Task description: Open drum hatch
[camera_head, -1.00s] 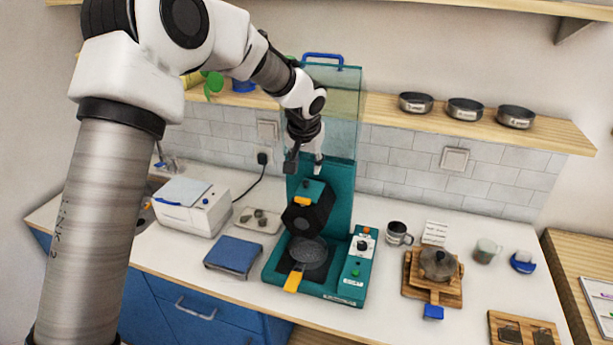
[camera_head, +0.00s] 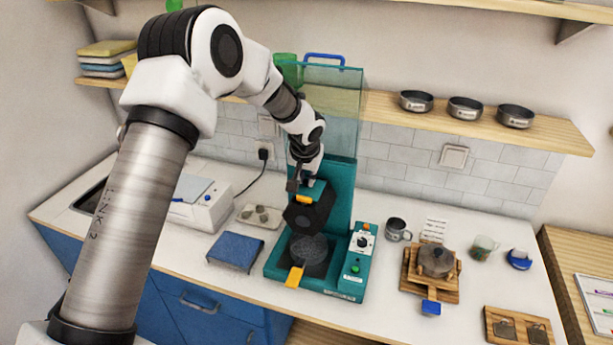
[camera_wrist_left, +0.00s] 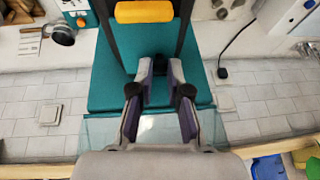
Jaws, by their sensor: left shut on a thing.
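The teal machine (camera_head: 340,205) stands on the counter with a tall clear panel (camera_head: 338,105) behind it. Its dark drum (camera_head: 318,212) sits at the front, with a small teal hatch (camera_head: 321,188) on top and a yellow handle (camera_head: 304,199); a yellow bar also shows in the left wrist view (camera_wrist_left: 145,12). My left gripper (camera_head: 304,180) is down at the hatch. In the left wrist view its fingers (camera_wrist_left: 160,70) are closed on a small dark tab (camera_wrist_left: 160,63), whose form is mostly hidden. The hatch looks shut. My right gripper is out of view.
A round mesh tray with a yellow grip (camera_head: 294,277) lies below the drum. A control box (camera_head: 357,265) is at its right. A blue box (camera_head: 236,251) and a white device (camera_head: 197,207) stand left. A mug (camera_head: 397,230) and wooden stand (camera_head: 431,276) are right.

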